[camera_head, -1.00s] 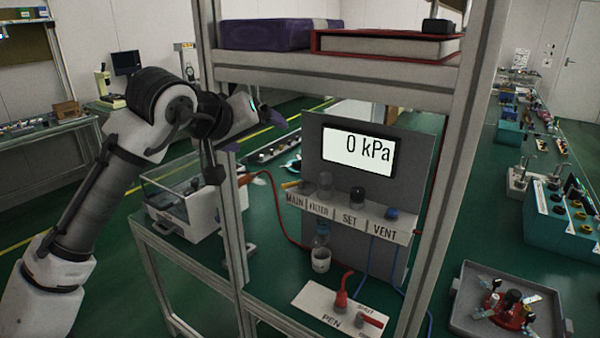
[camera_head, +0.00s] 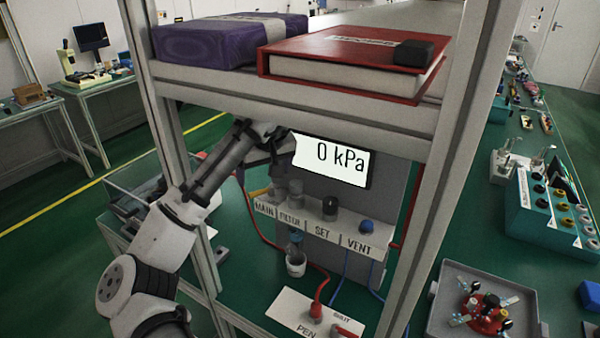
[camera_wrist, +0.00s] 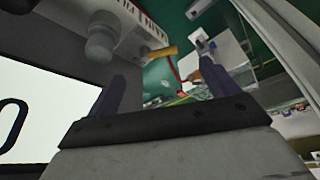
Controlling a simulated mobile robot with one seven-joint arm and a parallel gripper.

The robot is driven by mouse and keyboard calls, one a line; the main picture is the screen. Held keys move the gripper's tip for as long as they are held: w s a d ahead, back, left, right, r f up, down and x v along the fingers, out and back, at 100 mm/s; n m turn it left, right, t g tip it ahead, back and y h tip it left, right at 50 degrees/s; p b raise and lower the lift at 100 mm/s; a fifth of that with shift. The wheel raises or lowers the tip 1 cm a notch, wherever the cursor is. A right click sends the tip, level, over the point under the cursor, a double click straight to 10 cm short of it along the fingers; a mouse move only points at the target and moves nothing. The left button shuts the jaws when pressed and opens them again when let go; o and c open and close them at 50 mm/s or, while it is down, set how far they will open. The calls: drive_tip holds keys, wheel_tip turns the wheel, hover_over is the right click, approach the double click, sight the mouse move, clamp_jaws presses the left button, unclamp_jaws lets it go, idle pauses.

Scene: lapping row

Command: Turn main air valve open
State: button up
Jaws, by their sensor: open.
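The main air valve's orange lever (camera_wrist: 162,51) shows in the wrist view, beside the MAIN end of the white label strip (camera_wrist: 133,22). It lies ahead of my fingertips and between their lines, apart from both. My gripper (camera_head: 272,166) is inside the rack, in front of the panel's upper left. In the wrist view my gripper (camera_wrist: 164,70) has its two dark fingers spread with nothing between them.
The display (camera_head: 331,158) reads 0 kPa. The upper shelf (camera_head: 300,97) holds a purple box (camera_head: 215,40) and a red binder (camera_head: 345,62) above my arm. The left rack post (camera_head: 165,130) stands close to my arm. FILTER, SET and VENT fittings sit right of MAIN.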

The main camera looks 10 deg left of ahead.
sight(260, 191)
drive_tip(key=shift+w+p+x, duration=0.2)
drive_tip(key=shift+p+x, duration=0.1)
drive_tip(key=shift+x, duration=3.25)
drive_tip(key=shift+a+r, duration=0.1)
drive_tip(key=c, duration=1)
